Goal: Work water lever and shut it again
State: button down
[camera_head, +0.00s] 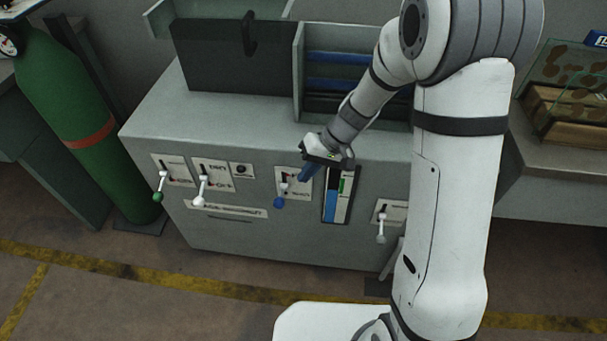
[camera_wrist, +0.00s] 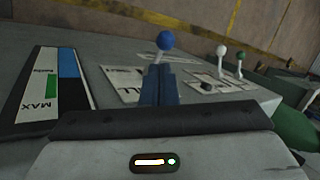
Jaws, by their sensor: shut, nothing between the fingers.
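The lever with the blue ball knob (camera_head: 279,202) stands out from a white label plate (camera_head: 290,181) on the front of the grey cabinet. The knob hangs at the lower end of the lever in the head view. My gripper (camera_head: 303,177) is just right of and above the knob, its blue fingers pointing at the lever. In the wrist view the closed fingers (camera_wrist: 160,72) are in front of the lever, with the blue knob (camera_wrist: 166,41) just beyond their tips. They hold nothing. Whether they touch the lever I cannot tell; its shaft is mostly hidden there.
A gauge (camera_head: 338,195) with blue and green bars sits right of the blue lever. A green gas cylinder (camera_head: 85,120) stands at left. The floor in front is clear.

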aim_at(279, 203)
jog(key=x, duration=0.8)
jog(key=shift+b, duration=0.35)
jog(key=shift+f, duration=0.15)
